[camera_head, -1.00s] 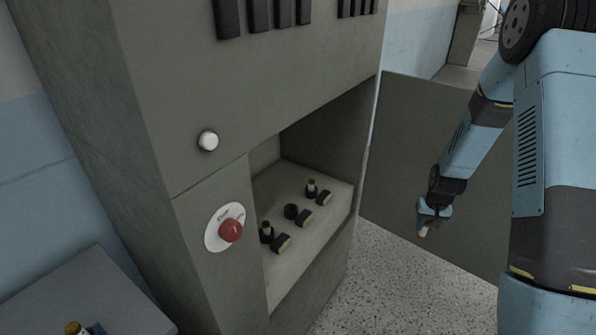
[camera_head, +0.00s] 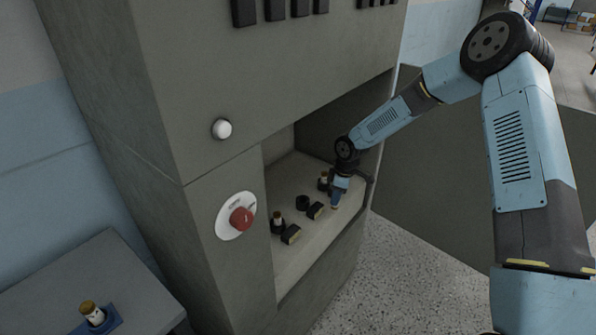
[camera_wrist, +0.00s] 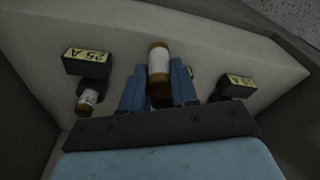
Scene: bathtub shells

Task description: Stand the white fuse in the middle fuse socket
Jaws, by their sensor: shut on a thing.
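The white fuse (camera_wrist: 159,71), a white cylinder with a brown-orange cap, is between the two blue fingers of my gripper (camera_wrist: 158,88) in the wrist view. In the head view my gripper (camera_head: 338,191) is inside the cabinet opening, near the right end of the socket row. The middle fuse socket (camera_head: 302,203) is a black, empty ring in the head view. The left socket (camera_head: 277,228) and the right socket (camera_head: 324,185) each hold a fuse. The lower end of the held fuse is hard to make out.
Black label blocks stand by the sockets; one block (camera_wrist: 87,62) reads 25 A. The cabinet (camera_head: 160,110) encloses the shelf, with a red button (camera_head: 241,218) on its front. Another fuse (camera_head: 90,309) stands in a blue holder on the grey table (camera_head: 60,275).

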